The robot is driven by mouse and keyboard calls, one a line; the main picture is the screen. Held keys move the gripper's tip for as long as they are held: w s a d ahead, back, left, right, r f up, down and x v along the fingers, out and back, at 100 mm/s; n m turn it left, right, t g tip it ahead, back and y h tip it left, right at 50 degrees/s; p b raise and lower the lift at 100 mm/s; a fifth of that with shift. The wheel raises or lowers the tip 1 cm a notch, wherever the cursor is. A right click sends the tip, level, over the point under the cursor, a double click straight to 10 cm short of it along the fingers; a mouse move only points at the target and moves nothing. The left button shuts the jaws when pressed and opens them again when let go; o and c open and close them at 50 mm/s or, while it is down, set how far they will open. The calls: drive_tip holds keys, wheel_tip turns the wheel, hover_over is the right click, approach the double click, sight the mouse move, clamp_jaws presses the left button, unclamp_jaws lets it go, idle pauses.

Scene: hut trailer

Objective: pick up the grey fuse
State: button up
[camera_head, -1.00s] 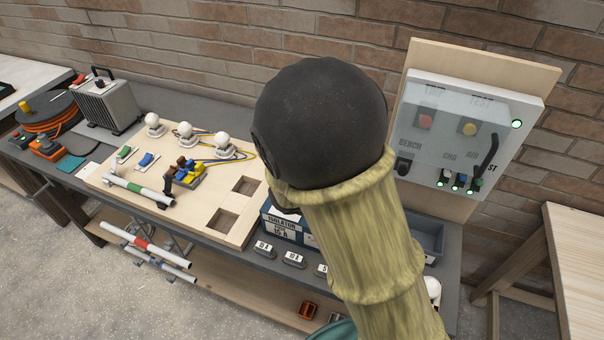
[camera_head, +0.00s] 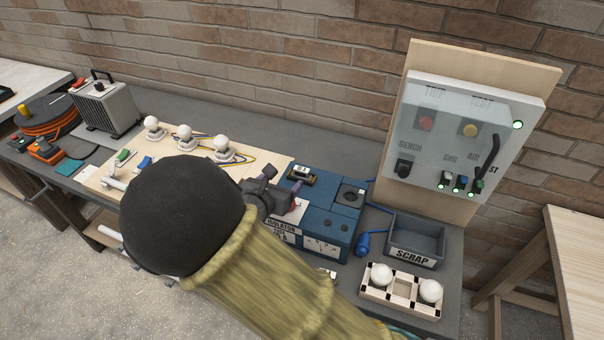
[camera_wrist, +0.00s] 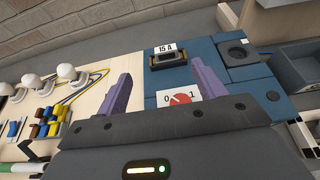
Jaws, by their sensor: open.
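My gripper (camera_head: 284,190) is over the blue isolator box (camera_head: 330,215). In the wrist view its two purple fingers (camera_wrist: 160,72) are apart, with nothing held between them. A dark fuse-like block (camera_wrist: 168,60) sits on the box top beneath a "15 A" label, beyond the fingers; it also shows in the head view (camera_head: 300,173). It is not clear whether this is the grey fuse. A small part of a grey block (camera_head: 327,273) shows at the bench front; my arm hides the rest of that row.
A red 0-1 switch (camera_wrist: 180,98) is on the isolator box. A wooden board with bulbs (camera_head: 222,143) lies left. The scrap bin (camera_head: 412,256) and a white rack with two bulbs (camera_head: 402,290) are at right. A wall panel (camera_head: 460,135) stands behind.

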sight(302, 168)
drive_tip(key=p+x, duration=0.2)
drive_tip(key=x, duration=0.8)
drive_tip(key=shift+w+d+f, duration=0.15)
drive_tip(key=shift+f, duration=0.05)
drive_tip(key=shift+w+d+f+p, duration=0.3)
drive_tip(key=shift+w+d+p, duration=0.1)
drive_tip(key=shift+w+p, duration=0.1)
drive_tip(key=x, duration=0.2)
drive_tip(key=p+x, duration=0.1)
drive_tip(key=x, duration=0.1)
drive_tip(key=shift+s+d+f, duration=0.1)
drive_tip(key=shift+s+f, duration=0.05)
drive_tip(key=shift+f, duration=0.15)
drive_tip(key=c, duration=1.1)
